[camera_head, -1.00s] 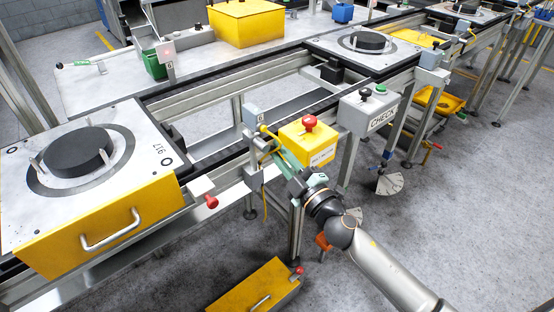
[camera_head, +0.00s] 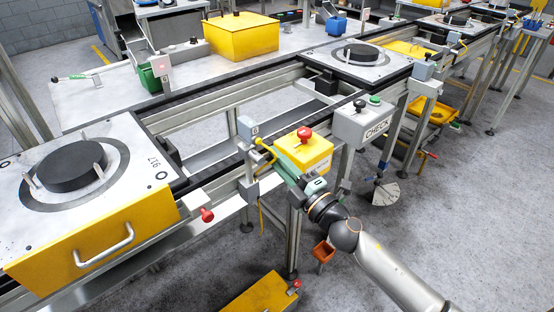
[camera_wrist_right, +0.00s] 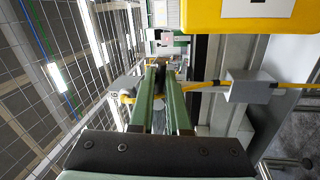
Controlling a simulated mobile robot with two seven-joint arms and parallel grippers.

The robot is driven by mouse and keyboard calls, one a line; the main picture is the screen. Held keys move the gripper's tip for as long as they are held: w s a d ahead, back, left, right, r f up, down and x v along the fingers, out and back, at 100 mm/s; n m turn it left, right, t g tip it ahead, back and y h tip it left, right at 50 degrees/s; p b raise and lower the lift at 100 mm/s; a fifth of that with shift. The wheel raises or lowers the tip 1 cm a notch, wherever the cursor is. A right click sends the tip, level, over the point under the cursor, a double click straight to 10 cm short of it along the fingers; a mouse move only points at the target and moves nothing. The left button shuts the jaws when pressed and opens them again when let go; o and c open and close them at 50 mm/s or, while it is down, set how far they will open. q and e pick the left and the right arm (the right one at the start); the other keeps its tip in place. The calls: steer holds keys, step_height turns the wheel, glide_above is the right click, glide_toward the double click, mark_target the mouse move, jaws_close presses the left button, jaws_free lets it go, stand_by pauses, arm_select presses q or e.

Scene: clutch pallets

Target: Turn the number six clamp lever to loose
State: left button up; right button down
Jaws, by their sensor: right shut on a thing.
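The number six station's small grey box (camera_head: 246,128) is labelled 6 and sits on a post at the conveyor's front rail. A yellow lever-like bar (camera_head: 263,147) comes off beside it. My right gripper (camera_head: 274,163) reaches up to this bar from the lower right. In the right wrist view the green fingers (camera_wrist_right: 156,72) are close together, shut on the yellow bar (camera_wrist_right: 127,98), which shows on both sides of the tips. The gripped part is hidden between the fingers. The marking for loose cannot be made out. My left gripper is not in view.
A yellow box with a red button (camera_head: 305,150) stands just right of the gripper, with the grey CHECK box (camera_head: 362,122) beyond. A red-knobbed handle (camera_head: 206,215) juts out at the left. A pallet (camera_head: 125,160) holds a dark disc. Floor at the right is mostly clear.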

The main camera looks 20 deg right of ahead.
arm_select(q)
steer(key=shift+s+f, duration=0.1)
arm_select(e)
steer(key=c, duration=0.9)
jaws_free()
arm_select(q)
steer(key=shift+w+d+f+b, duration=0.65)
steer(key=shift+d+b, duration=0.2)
steer(key=shift+b, duration=0.8)
arm_select(e)
steer(key=v, duration=1.2)
steer(key=shift+s, duration=0.25)
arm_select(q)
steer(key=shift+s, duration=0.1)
arm_select(e)
steer(key=shift+d+f, duration=0.1)
